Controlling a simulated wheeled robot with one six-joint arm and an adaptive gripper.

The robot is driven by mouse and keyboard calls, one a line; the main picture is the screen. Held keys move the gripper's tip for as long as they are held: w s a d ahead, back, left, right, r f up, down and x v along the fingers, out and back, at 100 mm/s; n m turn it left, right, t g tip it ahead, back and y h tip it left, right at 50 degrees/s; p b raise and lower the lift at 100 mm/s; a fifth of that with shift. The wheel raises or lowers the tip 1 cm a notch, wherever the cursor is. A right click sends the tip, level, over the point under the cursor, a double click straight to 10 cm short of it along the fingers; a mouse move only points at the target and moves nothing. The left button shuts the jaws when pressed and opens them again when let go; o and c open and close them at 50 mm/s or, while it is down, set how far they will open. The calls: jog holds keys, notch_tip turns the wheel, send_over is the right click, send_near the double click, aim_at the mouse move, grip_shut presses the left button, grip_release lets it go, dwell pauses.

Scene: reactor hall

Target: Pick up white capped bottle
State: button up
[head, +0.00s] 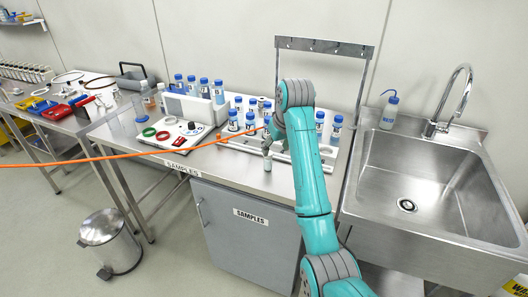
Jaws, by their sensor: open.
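A small pale bottle (267,164) stands near the front edge of the steel bench (225,170), just below my gripper (267,149). It is small in the picture, and its top is close to the fingertips, so I cannot clearly make out a white cap or tell whether the fingers touch it. My gripper points down over it and is open. My teal arm reaches in from the lower right and hides part of the bench behind it.
A white device (175,134) with coloured rings is to the left. A sink (430,185) with a tap is at the right. An orange cable (120,156) crosses the view.

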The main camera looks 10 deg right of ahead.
aim_at(269, 158)
jog(key=x, duration=0.2)
jog(key=w+x, duration=0.1)
jog(key=x, duration=0.1)
jog(key=shift+f, duration=0.1)
jog(key=shift+w+x, duration=0.15)
jog(key=shift+x, duration=1.45)
jog(key=shift+w+x, duration=0.2)
jog(key=shift+x, duration=1.35)
jog(key=shift+a, duration=0.15)
grip_shut()
